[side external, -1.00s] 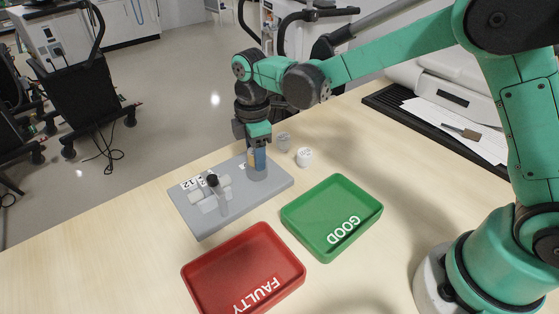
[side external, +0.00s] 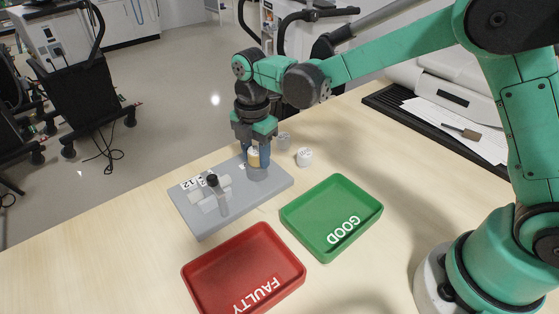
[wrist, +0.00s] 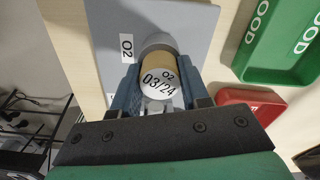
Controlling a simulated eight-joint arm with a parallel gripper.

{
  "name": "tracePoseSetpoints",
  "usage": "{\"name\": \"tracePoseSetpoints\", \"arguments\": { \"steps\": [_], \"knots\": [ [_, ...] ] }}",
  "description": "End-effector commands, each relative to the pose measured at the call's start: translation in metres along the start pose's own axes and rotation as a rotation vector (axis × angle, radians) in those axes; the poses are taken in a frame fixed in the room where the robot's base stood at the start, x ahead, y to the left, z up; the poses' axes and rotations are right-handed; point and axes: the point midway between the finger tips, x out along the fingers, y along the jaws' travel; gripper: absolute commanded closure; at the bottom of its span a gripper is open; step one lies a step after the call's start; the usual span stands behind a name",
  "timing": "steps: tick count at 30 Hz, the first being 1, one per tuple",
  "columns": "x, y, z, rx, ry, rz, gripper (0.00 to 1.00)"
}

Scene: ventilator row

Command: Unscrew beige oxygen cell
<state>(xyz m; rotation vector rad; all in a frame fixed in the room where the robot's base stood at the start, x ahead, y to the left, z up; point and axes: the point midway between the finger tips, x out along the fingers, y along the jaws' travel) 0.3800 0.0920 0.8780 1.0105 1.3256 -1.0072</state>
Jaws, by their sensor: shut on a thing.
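The beige oxygen cell (side external: 254,158) stands upright in a round grey socket (side external: 257,173) on the grey base plate (side external: 211,223). In the wrist view the cell (wrist: 158,80) has a white top marked "O2" and "03/24". My gripper (side external: 257,156) points down over the cell, with a blue finger on each side of it. The wrist view also shows my gripper (wrist: 157,92) shut on the cell. The cell's lower part is hidden in the socket, and its thread does not show.
A green GOOD tray (side external: 363,226) and a red FAULTY tray (side external: 201,289) lie in front. Two small white-topped cells (side external: 304,157) (side external: 284,140) stand beside the plate. A white fitting with a black knob (side external: 212,181) rises from the plate's left part.

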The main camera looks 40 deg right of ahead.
Motion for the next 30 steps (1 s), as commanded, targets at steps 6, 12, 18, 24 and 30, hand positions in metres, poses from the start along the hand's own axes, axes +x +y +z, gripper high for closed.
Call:
{"name": "tracePoseSetpoints", "arguments": {
  "steps": [6,12,18,24,30],
  "knots": [
    [-0.0005,0.0000,0.0000,0.001,0.000,0.000,0.54],
    [-0.0005,0.0000,0.0000,0.002,0.000,0.000,0.36],
    [-0.0010,0.0000,0.0000,0.002,0.000,0.000,0.36],
    [-0.0066,-0.0001,0.0000,0.002,0.000,0.000,0.36],
    [-0.0089,0.0001,0.0000,0.089,0.000,0.000,0.36]
  ]
}}
